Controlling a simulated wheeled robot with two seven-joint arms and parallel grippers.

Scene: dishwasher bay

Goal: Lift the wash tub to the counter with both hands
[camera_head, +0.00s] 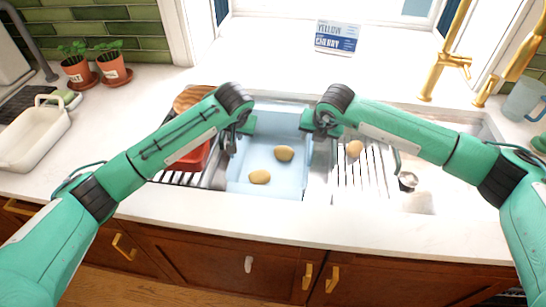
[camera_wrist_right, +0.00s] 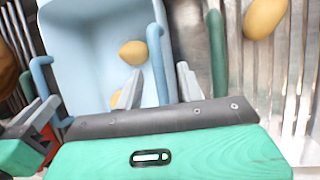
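The light blue wash tub (camera_head: 262,192) sits in the sink basin with two potatoes (camera_head: 284,153) (camera_head: 260,177) inside. My left gripper (camera_head: 231,138) is at its left side, and its fingers are mostly hidden by the arm. My right gripper (camera_head: 318,130) is at its right side. In the right wrist view, the right fingers (camera_wrist_right: 160,88) stand apart, with the tub's blue handle (camera_wrist_right: 156,55) between them and gaps beside it. The tub's other handle (camera_wrist_right: 45,80) shows near my left gripper, whose grip is unclear.
A potato (camera_head: 354,148) lies on the ribbed metal rack right of the tub. A red container (camera_head: 190,160) is left of it. A blue-and-white box (camera_head: 337,38) stands behind, a white dish (camera_head: 35,137) at left and gold faucets at right. The front counter strip (camera_head: 270,218) is clear.

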